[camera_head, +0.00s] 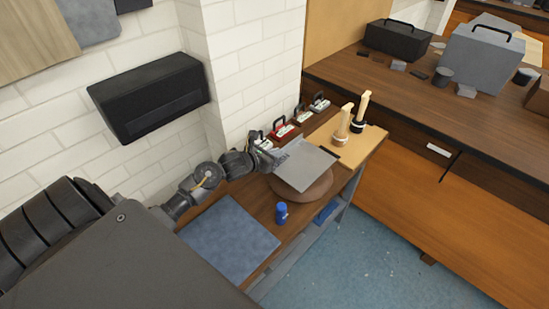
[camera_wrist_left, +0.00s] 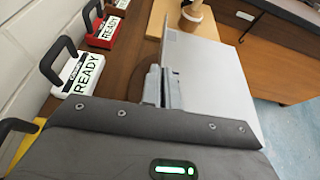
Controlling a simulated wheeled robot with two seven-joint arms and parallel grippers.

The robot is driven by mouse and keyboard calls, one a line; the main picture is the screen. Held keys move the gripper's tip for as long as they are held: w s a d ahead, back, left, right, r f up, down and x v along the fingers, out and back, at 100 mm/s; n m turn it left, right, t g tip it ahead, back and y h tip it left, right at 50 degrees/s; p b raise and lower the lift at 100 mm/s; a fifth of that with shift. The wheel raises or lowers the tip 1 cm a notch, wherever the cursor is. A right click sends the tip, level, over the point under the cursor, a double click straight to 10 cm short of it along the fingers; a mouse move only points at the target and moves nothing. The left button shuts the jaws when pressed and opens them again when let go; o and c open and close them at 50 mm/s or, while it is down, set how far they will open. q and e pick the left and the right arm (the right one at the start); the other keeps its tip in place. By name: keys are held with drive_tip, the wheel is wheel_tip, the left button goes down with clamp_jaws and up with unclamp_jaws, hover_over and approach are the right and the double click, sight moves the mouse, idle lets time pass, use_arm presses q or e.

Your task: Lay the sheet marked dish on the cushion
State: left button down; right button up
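A flat grey sheet (camera_head: 306,164) lies over a round brown cushion (camera_head: 304,192) on the workbench. No dish mark can be read on it. In the head view it covers much of the cushion's top, and I cannot tell whether it touches it. My left gripper (camera_head: 274,160) comes in from the left and is at the sheet's near-left edge. In the left wrist view the two fingertips (camera_wrist_left: 162,87) are close together on the edge of the sheet (camera_wrist_left: 212,85). A dark brown part of the cushion (camera_wrist_left: 131,87) shows beside them. My right gripper is not in view.
A blue-grey mat (camera_head: 230,239) and a blue cylinder (camera_head: 281,213) lie near the cushion. Small boxes with handles marked READY (camera_wrist_left: 80,74) line the wall side. A black box (camera_head: 150,97) is fixed to the brick wall.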

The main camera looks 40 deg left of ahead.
use_arm(q)
drive_tip(key=shift+w+a+f, duration=0.1)
wheel_tip(320, 180, down, 2)
drive_tip(key=shift+f+p, duration=0.1)
drive_tip(key=shift+p, duration=0.7)
drive_tip(key=shift+f, duration=0.45)
drive_tip(key=shift+f, duration=0.1)
drive_tip(key=shift+f, duration=0.15)
drive_tip(key=c, duration=1.7)
unclamp_jaws()
